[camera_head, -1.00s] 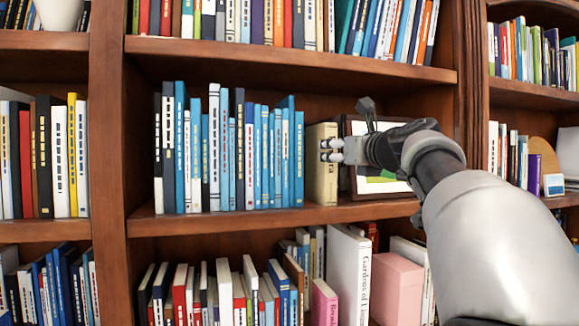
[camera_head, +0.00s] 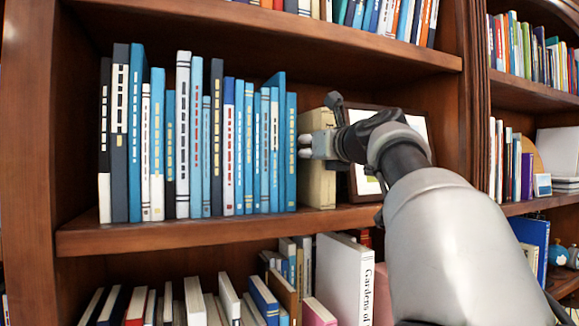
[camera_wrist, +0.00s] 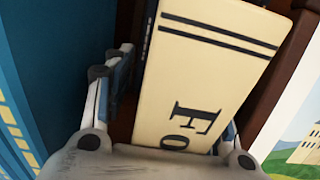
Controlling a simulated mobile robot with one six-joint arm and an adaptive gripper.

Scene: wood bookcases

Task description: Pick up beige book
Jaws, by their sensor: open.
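The beige book (camera_head: 317,187) stands upright on the middle shelf, at the right end of a row of blue, white and dark books. In the wrist view the beige book (camera_wrist: 205,65) shows its spine with two dark bands and large dark letters. My gripper (camera_head: 304,146) is at the book's spine, about halfway up. In the wrist view my gripper (camera_wrist: 170,110) is open, with one finger on each side of the spine. The left finger lies in the gap beside the blue book. The right finger is mostly hidden behind the book, so I cannot tell whether it touches.
A blue book (camera_head: 290,150) stands close to the left of the beige book. A framed picture (camera_head: 365,180) leans just to the right, partly behind my arm. The shelf board (camera_head: 220,231) runs below, with more books on the shelf underneath.

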